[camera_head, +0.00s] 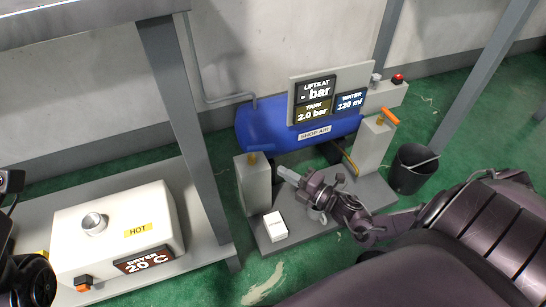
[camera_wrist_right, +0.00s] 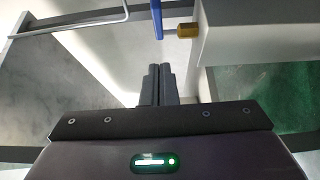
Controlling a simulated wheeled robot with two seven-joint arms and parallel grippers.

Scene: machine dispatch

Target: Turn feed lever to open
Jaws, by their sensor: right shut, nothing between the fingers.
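Two lever-like parts show, and no label marks either as the feed lever. In the right wrist view, a blue bar (camera_wrist_right: 158,18) stands beside a brass stub (camera_wrist_right: 188,30) on a grey block. My right gripper (camera_head: 282,172) is shut and empty, just right of the left post. Its closed fingers (camera_wrist_right: 157,85) point toward the blue bar, with a visible gap. My left gripper's fingers do not show.
A blue tank (camera_head: 250,128) labelled SHOP AIR stands behind the posts, with a display panel (camera_head: 315,102) above. A white block (camera_head: 274,226) lies on the grey base. A black bucket (camera_head: 408,172) stands right. A dryer (camera_head: 117,225) marked HOT stands left, beside a table leg (camera_head: 185,110).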

